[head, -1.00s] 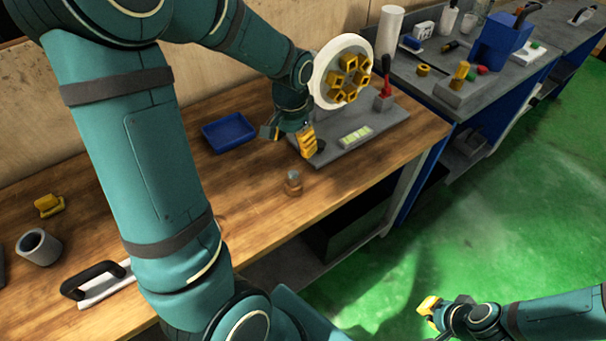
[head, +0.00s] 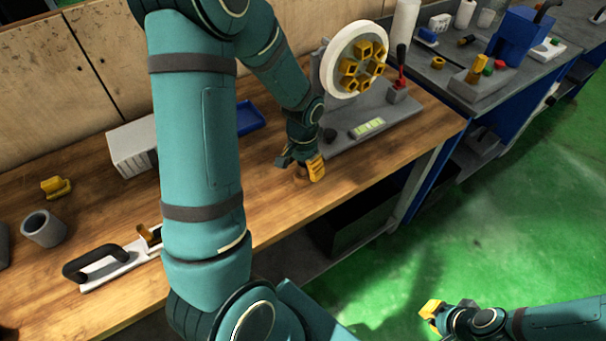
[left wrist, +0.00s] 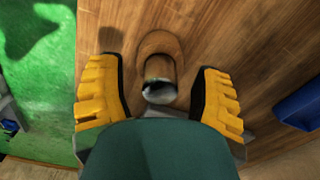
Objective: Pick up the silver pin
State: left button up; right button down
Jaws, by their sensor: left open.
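The silver pin (left wrist: 159,88) stands on the wooden bench in the left wrist view, its metallic top facing the camera and a wider brownish base around its foot. It looks brown from reflections. My left gripper (left wrist: 158,70) is open, with one yellow finger on each side of the pin and a visible gap on both sides. In the head view, my left gripper (head: 299,168) is low over the bench and hides most of the pin. My right gripper (head: 431,309) is at the lower right above the green floor, far from the bench; its opening is unclear.
A grey fixture with a white disc (head: 338,62) and yellow holders stands just behind my left gripper. A blue tray (head: 250,118) lies behind my arm. A grey cup (head: 43,229) and a black-handled tool (head: 92,262) are at left. The bench's front edge is close.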

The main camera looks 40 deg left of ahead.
pick_arm(q)
jog(key=shift+f, duration=0.45)
grip_shut()
jog(key=shift+r, duration=0.1)
